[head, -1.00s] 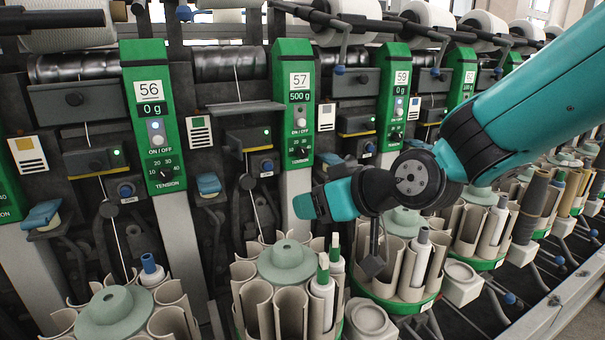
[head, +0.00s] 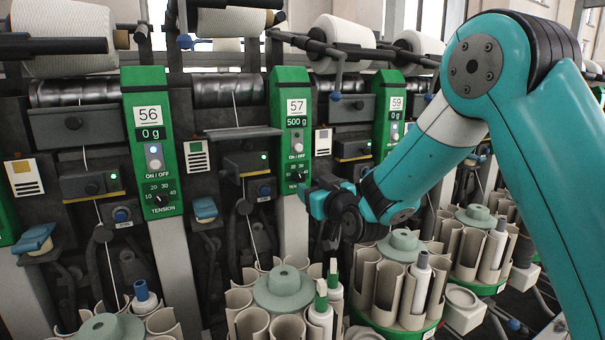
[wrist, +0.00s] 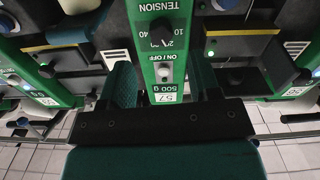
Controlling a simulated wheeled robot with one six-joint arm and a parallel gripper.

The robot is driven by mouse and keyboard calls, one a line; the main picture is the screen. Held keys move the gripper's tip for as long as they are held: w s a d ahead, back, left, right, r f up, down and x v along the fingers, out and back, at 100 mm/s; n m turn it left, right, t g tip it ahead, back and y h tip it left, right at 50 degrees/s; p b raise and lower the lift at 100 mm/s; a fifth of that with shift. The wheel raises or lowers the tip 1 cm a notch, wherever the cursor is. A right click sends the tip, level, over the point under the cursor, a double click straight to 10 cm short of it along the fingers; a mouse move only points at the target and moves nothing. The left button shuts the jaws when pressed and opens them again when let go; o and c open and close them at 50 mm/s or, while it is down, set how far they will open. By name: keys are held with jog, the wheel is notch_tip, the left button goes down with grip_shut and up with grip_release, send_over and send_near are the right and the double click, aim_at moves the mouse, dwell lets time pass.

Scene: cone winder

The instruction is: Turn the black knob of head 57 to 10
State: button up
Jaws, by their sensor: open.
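Head 57's green panel (head: 291,95) stands in the middle of the head view and reads 500 g. Its black knob (head: 298,177) is low on the panel, partly crowded by my gripper (head: 311,198) just below and to the right. In the wrist view the panel appears upside down, with the knob (wrist: 162,33) and its 10 to 40 scale in plain sight. The knob's mark seems to point near 20 to 30; I cannot tell exactly. My gripper (wrist: 163,70) is open and empty, its fingers on either side of the panel in that picture. The knob lies beyond the fingertips, not gripped.
Below my gripper is a round magazine (head: 283,290) with bobbins. The white ON / OFF button (wrist: 163,73) sits near the knob on the same panel.

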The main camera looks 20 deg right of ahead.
aim_at(301, 179)
jog(key=w, duration=0.3)
jog(key=w+a+p, duration=0.1)
jog(key=w, duration=0.2)
jog(key=shift+w+a, duration=0.2)
jog(key=shift+w, duration=0.1)
jog(key=c, duration=0.9)
